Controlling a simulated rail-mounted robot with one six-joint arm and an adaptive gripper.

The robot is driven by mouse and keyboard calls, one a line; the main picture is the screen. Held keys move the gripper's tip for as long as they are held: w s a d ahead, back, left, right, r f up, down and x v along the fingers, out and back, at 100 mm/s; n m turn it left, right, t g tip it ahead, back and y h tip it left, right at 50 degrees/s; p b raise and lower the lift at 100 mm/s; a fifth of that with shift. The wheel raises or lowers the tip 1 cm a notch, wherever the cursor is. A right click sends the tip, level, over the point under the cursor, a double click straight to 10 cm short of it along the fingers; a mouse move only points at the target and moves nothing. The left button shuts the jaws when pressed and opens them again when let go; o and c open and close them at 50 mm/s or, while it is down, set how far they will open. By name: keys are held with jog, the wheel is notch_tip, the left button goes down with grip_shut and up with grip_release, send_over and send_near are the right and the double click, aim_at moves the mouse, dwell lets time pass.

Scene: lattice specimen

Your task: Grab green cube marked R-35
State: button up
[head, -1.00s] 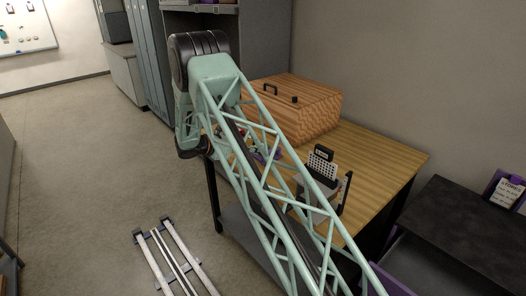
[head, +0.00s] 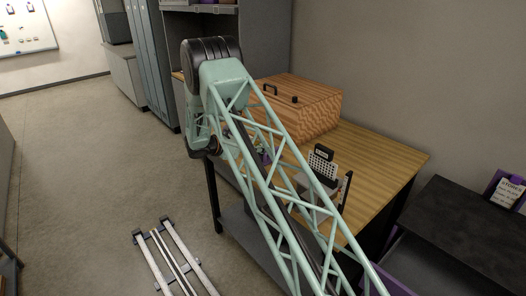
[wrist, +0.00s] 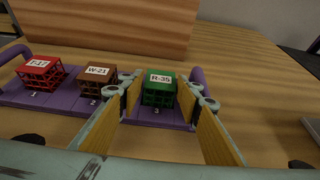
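The green lattice cube marked R-35 (wrist: 159,90) sits on slot 3 of a purple tray (wrist: 172,117) in the wrist view. My gripper (wrist: 164,97) is open, with its yellow-lined fingers on the left and right of the green cube near their tips. I cannot tell whether either finger touches it. In the head view my arm covers most of the tray, and the green cube cannot be made out clearly.
A brown cube marked W-21 (wrist: 98,80) on slot 2 is close to my left finger. A red cube marked T-17 (wrist: 39,72) is on slot 1. A wooden box (head: 303,105) stands behind the tray on the wooden table (head: 376,157).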

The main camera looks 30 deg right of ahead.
jog(key=shift+x, duration=1.5)
jog(key=c, duration=0.5)
jog(key=shift+r+p, duration=0.45)
jog(key=shift+r, duration=4.5)
